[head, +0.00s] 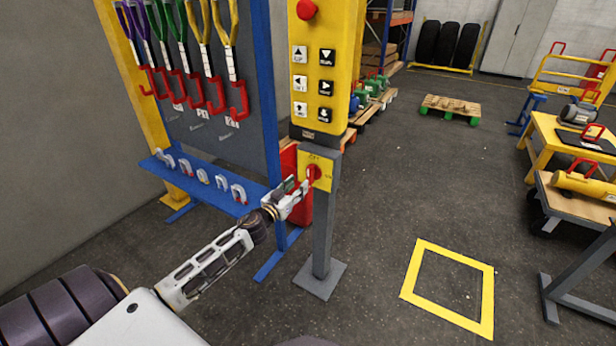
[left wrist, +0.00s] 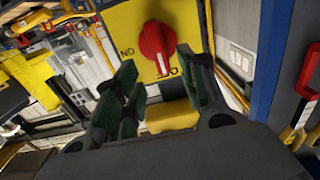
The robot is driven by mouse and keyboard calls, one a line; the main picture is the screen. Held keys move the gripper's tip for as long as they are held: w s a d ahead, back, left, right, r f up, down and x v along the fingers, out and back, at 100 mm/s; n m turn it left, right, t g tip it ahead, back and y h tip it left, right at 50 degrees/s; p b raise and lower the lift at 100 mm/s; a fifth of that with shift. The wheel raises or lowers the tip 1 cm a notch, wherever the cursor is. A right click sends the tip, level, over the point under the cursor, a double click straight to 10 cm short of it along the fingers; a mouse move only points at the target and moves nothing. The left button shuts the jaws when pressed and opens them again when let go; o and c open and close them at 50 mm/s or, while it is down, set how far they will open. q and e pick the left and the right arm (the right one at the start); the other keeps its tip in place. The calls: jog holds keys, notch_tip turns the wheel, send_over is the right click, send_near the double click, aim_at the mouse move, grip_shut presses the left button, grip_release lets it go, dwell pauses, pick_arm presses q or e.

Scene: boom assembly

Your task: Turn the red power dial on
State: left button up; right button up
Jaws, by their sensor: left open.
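The red power dial (head: 315,172) sits on a yellow plate (head: 325,156) low on the grey post. In the left wrist view the dial (left wrist: 153,42) shows close up, with its white mark toward the picture's bottom. One label, reading "NO" in this turned view, lies left of the dial; the lettering by the white mark is partly hidden. My left gripper (head: 300,187) is open and empty at the plate. In the left wrist view its green-padded fingers (left wrist: 158,66) stand either side of the dial's lower part; I cannot tell whether they touch it. My right gripper is not in view.
A yellow button panel (head: 313,75) with a red knob is above the dial on the same post (head: 322,235). A blue-framed rack (head: 215,110) with red hooks stands left of it. A yellow floor square (head: 450,248) and open floor lie to the right.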

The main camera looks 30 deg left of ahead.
aim_at(308, 175)
pick_arm(q)
jog(key=shift+w, duration=4)
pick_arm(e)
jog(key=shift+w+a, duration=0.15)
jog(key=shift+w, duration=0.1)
pick_arm(q)
jog(key=c, duration=0.9)
grip_shut()
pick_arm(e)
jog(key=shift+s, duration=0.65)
